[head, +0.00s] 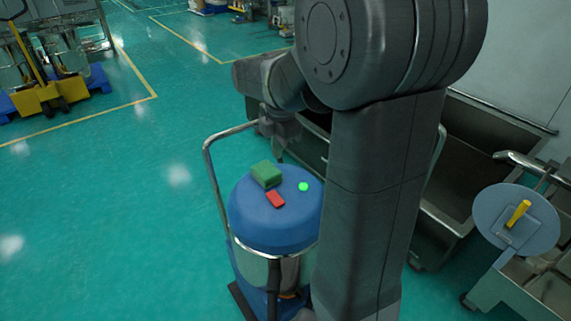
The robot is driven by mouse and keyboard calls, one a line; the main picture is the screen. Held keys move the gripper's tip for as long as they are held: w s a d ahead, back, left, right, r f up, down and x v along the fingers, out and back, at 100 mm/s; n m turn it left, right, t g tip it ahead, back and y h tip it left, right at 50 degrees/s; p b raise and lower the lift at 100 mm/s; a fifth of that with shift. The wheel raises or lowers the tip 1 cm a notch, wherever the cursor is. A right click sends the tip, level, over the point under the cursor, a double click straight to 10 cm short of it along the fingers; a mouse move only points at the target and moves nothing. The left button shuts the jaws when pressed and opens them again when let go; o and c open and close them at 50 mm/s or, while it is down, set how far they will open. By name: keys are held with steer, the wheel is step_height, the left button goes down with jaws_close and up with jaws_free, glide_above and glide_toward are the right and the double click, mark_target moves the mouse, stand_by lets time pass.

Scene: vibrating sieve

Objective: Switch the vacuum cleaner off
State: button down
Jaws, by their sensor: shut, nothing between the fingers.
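The vacuum cleaner (253,223) stands upright on the floor in the middle of the head view, with a blue domed top and a shiny metal drum. On its top are a green block-shaped part (266,173), a red switch (275,199) and a bright green round light (303,187). My gripper (280,157) is small in the view, pointing down just behind and above the vacuum's top. It is shut and empty, and appears apart from the red switch. My arm hides the right side of the vacuum.
A metal handle frame (209,165) rises around the vacuum. A steel trough (468,158) stands behind my arm on the right. A round grey plate with a yellow handle (518,214) is at the far right. A yellow and blue trolley (45,95) is at upper left. The green floor at left is clear.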

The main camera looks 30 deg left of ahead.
steer(key=shift+a+r, duration=0.1)
steer(key=shift+a, duration=0.05)
glide_toward(274, 191)
steer(key=f, duration=0.2)
steer(key=a+f, duration=0.1)
steer(key=f, duration=0.3)
steer(key=shift+w+a+f+b, duration=0.15)
steer(key=shift+w+f+b, duration=0.2)
steer(key=shift+w+b, duration=0.05)
